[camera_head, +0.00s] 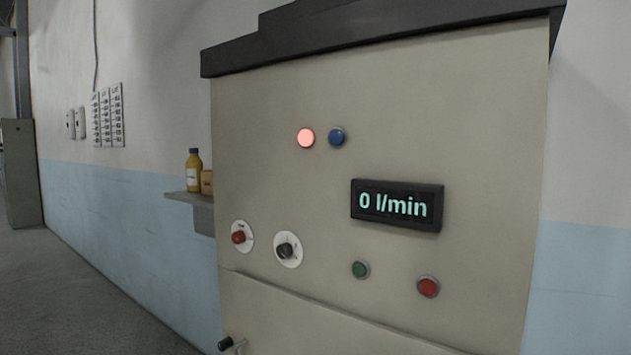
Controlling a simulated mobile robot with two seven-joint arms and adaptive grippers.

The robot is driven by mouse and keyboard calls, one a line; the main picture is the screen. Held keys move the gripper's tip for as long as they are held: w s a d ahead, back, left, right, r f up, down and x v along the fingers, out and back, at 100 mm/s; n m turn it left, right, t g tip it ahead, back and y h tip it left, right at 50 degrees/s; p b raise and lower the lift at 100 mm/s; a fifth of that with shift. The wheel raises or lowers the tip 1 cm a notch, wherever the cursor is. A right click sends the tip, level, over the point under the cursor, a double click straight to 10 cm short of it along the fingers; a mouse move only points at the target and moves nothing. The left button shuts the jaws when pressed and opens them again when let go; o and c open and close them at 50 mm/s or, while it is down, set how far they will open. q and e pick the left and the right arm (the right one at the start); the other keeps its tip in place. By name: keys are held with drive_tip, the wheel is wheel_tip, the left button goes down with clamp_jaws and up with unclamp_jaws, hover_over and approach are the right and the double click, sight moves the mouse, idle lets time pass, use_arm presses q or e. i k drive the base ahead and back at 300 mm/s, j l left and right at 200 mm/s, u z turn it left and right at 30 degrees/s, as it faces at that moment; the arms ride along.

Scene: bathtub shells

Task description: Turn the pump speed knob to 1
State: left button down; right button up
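A beige control cabinet (300,200) fills the middle and right of the head view. Two knobs on white round dials sit low on its left side: a red knob (238,237) and a black knob (286,250). The dial markings are too small to read, so I cannot tell which is the pump speed knob or where either points. A dark display (397,204) on the panel reads "0 l/min". Neither of my grippers is in view.
The panel has a lit red lamp (305,138), a blue lamp (337,137), a green button (360,270) and a red button (428,287). A black handle (226,343) juts out low on the left. A shelf (190,197) holds a yellow bottle (194,170). Floor at left is clear.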

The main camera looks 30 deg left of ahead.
sight(284, 250)
drive_tip(key=u, duration=1.2)
